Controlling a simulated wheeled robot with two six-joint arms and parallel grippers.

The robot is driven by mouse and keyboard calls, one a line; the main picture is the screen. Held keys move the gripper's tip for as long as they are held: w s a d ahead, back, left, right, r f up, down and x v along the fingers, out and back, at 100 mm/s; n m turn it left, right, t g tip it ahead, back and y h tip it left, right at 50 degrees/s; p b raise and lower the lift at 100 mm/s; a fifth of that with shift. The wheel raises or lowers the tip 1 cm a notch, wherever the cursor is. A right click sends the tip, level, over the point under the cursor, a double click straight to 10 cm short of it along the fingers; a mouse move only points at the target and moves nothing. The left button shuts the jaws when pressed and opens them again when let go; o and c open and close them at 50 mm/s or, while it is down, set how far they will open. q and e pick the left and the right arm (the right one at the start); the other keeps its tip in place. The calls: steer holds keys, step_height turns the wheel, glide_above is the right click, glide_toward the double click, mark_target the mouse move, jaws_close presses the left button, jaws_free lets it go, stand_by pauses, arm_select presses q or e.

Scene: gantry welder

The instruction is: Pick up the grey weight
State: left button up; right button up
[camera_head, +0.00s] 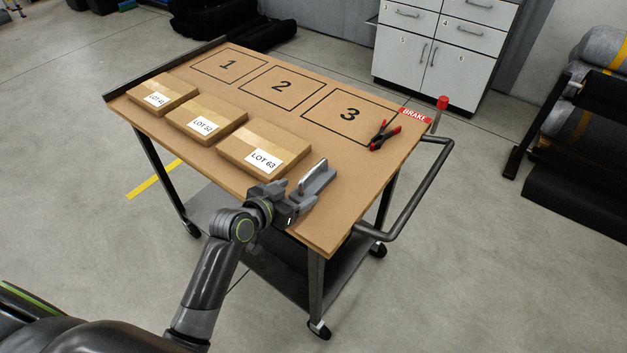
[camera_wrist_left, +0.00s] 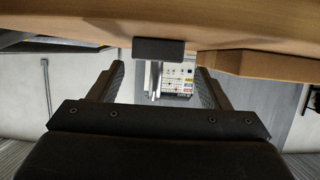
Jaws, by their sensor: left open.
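The grey weight (camera_head: 320,178), a grey block with a bar handle on top, stands on the cart's brown top close to the near edge. In the left wrist view it is a dark block (camera_wrist_left: 158,49) with its pale handle extending downward in the picture. My left gripper (camera_head: 294,201) is at the near side of the weight, partly overlapping it in the head view. In the left wrist view its fingers (camera_wrist_left: 160,78) are apart, with the handle seen between them. I cannot tell whether the handle is within their reach. My right gripper is not in view.
The LOT 63 box (camera_head: 262,146), LOT 52 box (camera_head: 206,119) and LOT 41 box (camera_head: 161,92) line the cart top's (camera_head: 362,190) near-left side. A black-and-red clamp (camera_head: 383,135) lies near square 3. A push handle (camera_head: 421,190) and red-topped brake lever (camera_head: 441,106) are at right.

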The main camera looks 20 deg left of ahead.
mark_target(310, 185)
arm_select(q)
steer(key=shift+d+r+p+x, duration=0.15)
steer(key=shift+p+x, duration=0.2)
steer(key=shift+x, duration=0.95)
steer(key=shift+d+r+p+x, duration=0.1)
steer(key=shift+p+x, duration=0.25)
steer(key=shift+x, duration=1)
steer(key=shift+w+d+f, duration=0.1)
steer(key=shift+w+f, duration=0.05)
steer(key=shift+w, duration=0.2)
steer(key=shift+c, duration=0.3)
jaws_close()
steer(key=shift+w, duration=0.1)
